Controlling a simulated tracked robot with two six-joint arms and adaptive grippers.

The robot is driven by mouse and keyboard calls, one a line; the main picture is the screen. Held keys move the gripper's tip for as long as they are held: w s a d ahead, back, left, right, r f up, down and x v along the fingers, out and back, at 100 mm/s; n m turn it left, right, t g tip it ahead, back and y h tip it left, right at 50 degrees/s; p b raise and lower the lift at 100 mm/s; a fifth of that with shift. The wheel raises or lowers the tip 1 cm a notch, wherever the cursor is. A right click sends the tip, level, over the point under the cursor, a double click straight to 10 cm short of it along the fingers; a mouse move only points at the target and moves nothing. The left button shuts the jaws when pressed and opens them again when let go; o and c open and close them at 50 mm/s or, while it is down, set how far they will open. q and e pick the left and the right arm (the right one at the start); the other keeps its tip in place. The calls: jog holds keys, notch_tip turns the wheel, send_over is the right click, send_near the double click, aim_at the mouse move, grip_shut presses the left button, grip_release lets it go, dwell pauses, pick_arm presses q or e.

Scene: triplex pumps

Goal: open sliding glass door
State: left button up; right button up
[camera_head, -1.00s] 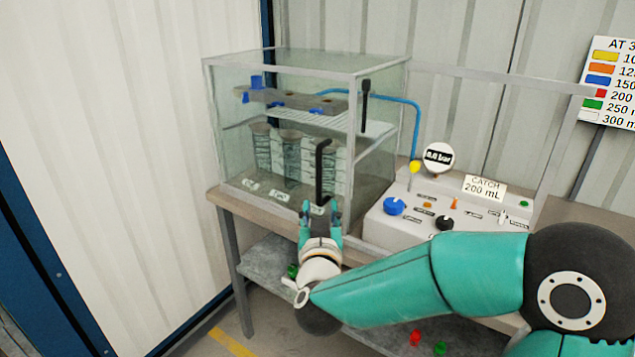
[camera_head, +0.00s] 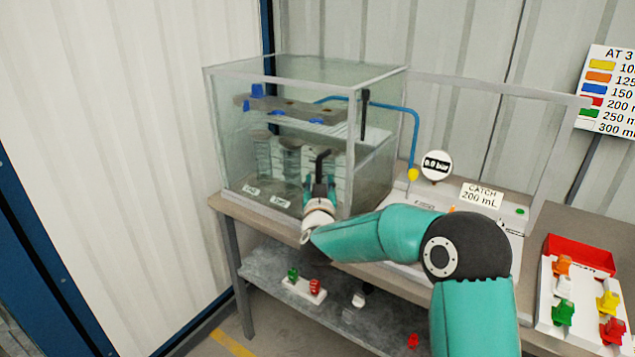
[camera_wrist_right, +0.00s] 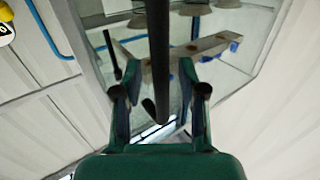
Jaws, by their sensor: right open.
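The glass cabinet (camera_head: 235,150) stands on the left of the bench with its glass front facing me. A black vertical handle (camera_head: 319,170) is on its front pane; a second black handle (camera_head: 364,115) is at its right corner. My right gripper (camera_head: 318,188) is open in front of the front handle. In the right wrist view the black handle (camera_wrist_right: 158,60) runs between the two open fingers (camera_wrist_right: 157,85); I see a gap on both sides, and contact cannot be made out. My left gripper is not in view.
Inside the cabinet are a grey rail (camera_head: 290,110) with blue parts and several stacked cylinders. Right of it is a control panel with a CATCH 200 mL sign (camera_head: 481,196). A tray (camera_head: 545,300) of coloured parts stands at right. A lower shelf (camera_head: 265,265) holds small parts.

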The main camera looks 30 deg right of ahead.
grip_shut()
dwell(0.3)
